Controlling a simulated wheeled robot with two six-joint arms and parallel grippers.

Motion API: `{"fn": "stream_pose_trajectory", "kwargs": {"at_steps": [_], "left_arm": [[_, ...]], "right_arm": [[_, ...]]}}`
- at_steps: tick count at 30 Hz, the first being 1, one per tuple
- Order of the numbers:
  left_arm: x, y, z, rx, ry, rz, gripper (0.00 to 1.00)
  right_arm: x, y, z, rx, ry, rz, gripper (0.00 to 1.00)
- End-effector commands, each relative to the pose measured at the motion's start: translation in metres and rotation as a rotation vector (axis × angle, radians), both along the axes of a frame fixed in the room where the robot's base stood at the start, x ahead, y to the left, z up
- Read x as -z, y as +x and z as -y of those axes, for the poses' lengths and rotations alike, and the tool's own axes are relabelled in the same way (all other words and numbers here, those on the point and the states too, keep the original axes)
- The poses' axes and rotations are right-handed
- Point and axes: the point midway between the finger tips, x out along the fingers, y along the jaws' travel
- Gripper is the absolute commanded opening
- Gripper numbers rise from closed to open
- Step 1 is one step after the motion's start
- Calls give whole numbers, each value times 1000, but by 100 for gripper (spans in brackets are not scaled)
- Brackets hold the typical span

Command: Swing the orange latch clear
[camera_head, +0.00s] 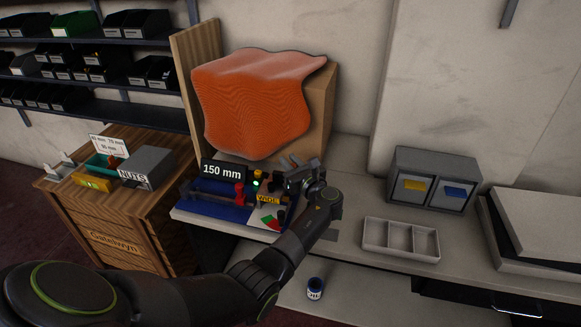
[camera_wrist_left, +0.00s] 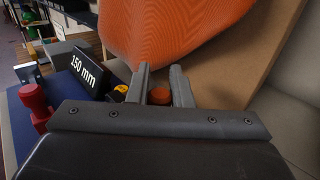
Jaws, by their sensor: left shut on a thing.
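The orange latch (camera_wrist_left: 160,96) shows in the left wrist view as a small rounded orange piece, low between my two fingers. My left gripper (camera_wrist_left: 162,80) is shut on it, with the fingers a little apart on either side. In the head view my left gripper (camera_head: 292,164) is over the right back part of the blue fixture board (camera_head: 215,207), and my wrist hides the latch there. The rest of the latch and its pivot are hidden. My right gripper is in neither view.
An orange cloth (camera_head: 250,100) drapes over a box (camera_head: 322,110) just behind my gripper. A red clamp (camera_head: 239,194) and a "150 mm" sign (camera_head: 222,170) stand to the left. A divided tray (camera_head: 401,241) and grey drawer unit (camera_head: 432,178) are at the right.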

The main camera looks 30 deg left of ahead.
Motion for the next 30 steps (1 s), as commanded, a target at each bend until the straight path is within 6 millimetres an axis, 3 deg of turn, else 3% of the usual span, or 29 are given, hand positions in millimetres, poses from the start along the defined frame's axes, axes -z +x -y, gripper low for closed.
{"fn": "stream_pose_trajectory", "kwargs": {"at_steps": [14,15,19,30], "left_arm": [[-1,1,0,-11,0,1,0],[-1,1,0,-11,0,1,24],[-1,1,0,-11,-1,1,41],[-1,0,-2,-11,0,0,41]], "right_arm": [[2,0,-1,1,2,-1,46],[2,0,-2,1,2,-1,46],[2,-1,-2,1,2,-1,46],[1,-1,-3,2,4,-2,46]]}}
